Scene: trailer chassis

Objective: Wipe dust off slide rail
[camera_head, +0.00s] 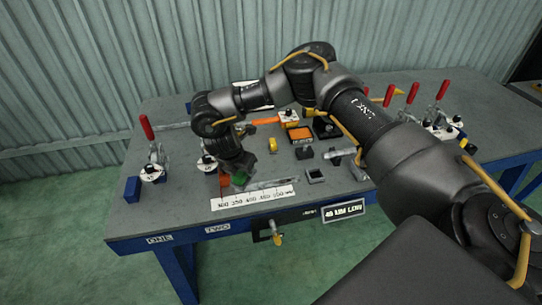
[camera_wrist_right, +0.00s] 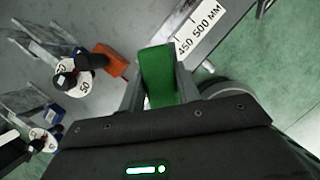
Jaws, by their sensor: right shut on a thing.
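My right gripper (camera_head: 238,177) reaches down to the front left part of the workbench. In the right wrist view my right gripper (camera_wrist_right: 160,88) is shut on a green block-like wiper (camera_wrist_right: 157,75). A bit of the green wiper (camera_head: 241,178) shows between the fingers in the head view. A thin grey bar (camera_head: 268,185), likely the slide rail, lies just right of the gripper, behind a white ruler strip. I cannot tell whether the wiper touches it. No dust is clear at this size. My left gripper is not in view.
The ruler strip (camera_head: 253,197) runs along the bench's front edge. An orange-red block (camera_wrist_right: 112,60) sits close beside the gripper. Red-handled clamps (camera_head: 150,150) stand at left and right.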

